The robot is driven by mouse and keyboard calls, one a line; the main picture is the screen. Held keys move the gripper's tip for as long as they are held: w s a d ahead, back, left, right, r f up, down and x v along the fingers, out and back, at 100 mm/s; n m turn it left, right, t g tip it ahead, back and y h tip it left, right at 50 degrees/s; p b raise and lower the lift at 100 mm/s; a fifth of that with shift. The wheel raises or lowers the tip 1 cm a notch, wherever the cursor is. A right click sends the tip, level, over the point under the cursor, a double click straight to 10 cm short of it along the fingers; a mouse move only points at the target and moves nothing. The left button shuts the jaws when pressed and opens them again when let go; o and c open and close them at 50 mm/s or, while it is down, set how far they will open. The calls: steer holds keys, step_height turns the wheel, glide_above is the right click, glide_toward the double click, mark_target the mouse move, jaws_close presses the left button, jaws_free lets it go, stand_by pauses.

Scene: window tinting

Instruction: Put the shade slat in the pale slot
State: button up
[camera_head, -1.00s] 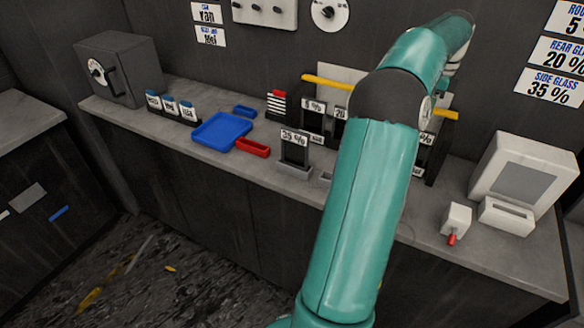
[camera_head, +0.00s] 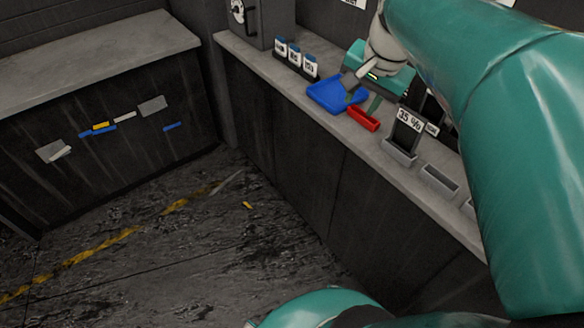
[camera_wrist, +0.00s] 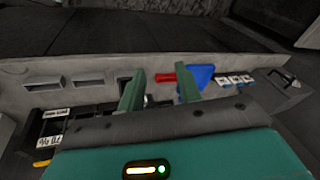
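A dark slat labelled 35 % (camera_head: 408,135) stands upright in a pale grey slot block (camera_head: 399,153) near the counter's front edge. Two more pale grey slots, one in the middle (camera_head: 440,181) and one partly hidden by my arm (camera_head: 468,207), lie to its right. Two pale slots also show in the wrist view (camera_wrist: 43,83), (camera_wrist: 88,79). My gripper (camera_head: 363,101) is over the blue and red trays, left of the slat. In the wrist view its fingers (camera_wrist: 160,74) are apart with nothing held between them. My arm hides much of the counter's right side.
The blue tray (camera_head: 328,98) and red tray (camera_head: 362,120) lie below my gripper. Several small labelled containers (camera_head: 296,60) and a grey safe-like box (camera_head: 262,22) stand farther left. A side bench (camera_head: 90,52) is at left; open floor lies between.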

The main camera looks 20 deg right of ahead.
steer(key=s+a+f+n, duration=0.2)
steer(key=a+n, duration=0.1)
steer(key=a, duration=0.3)
steer(key=s+a+f+n+t, duration=0.1)
steer(key=s+a+f+n, duration=0.1)
steer(key=a, duration=0.4)
steer(key=s+a+f+n, duration=0.2)
steer(key=s+a+n, duration=0.1)
steer(key=a+n, duration=0.3)
steer(key=shift+s+f+t+y, duration=0.25)
steer(key=shift+s+t+y, duration=0.05)
steer(key=shift+s+t, duration=0.1)
steer(key=shift+d, duration=0.15)
